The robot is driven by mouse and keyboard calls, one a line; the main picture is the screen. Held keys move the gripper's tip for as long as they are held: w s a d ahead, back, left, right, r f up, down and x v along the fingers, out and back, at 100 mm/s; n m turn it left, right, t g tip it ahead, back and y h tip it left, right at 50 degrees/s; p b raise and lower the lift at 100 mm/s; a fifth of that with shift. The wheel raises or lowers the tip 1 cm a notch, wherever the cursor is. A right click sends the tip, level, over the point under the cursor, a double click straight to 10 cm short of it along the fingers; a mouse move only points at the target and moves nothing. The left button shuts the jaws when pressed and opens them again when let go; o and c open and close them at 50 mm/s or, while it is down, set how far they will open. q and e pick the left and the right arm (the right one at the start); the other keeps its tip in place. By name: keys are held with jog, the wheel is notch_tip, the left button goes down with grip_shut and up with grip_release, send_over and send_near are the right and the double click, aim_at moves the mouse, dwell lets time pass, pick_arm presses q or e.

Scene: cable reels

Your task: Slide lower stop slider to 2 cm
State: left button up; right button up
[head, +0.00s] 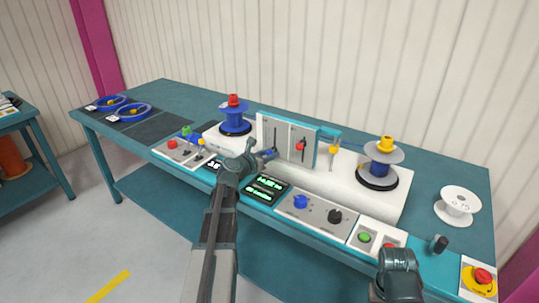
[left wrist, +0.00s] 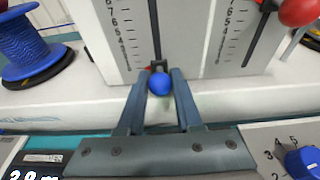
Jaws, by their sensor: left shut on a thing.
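The slider panel (head: 287,140) is an upright white plate with two slots and printed number scales. A blue slider knob (left wrist: 160,83) sits low in the left slot, below the lowest number visible beside it in the left wrist view. My left gripper (head: 268,154) is shut on this blue knob; in the left wrist view its two fingers (left wrist: 159,88) flank the knob. A red slider knob (head: 300,146) sits higher in the right slot; it also shows in the left wrist view (left wrist: 299,10). The upper scale is cut off in the left wrist view.
In front are a green display (head: 264,189), a blue dial (head: 300,202) and a black dial (head: 335,216). A white spool (head: 457,205) stands at the far right.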

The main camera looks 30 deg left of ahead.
pick_arm(q)
jog(key=shift+r, duration=0.2)
jog(key=shift+r+p, duration=0.85)
jog(key=shift+p, duration=0.2)
jog(key=o, duration=0.9)
jog(key=shift+s, duration=0.1)
jog(key=v, duration=0.2)
jog(key=f+v, duration=0.1)
jog(key=v, duration=0.4)
jog(key=shift+s+f, duration=0.4)
jog(key=shift+s, duration=0.1)
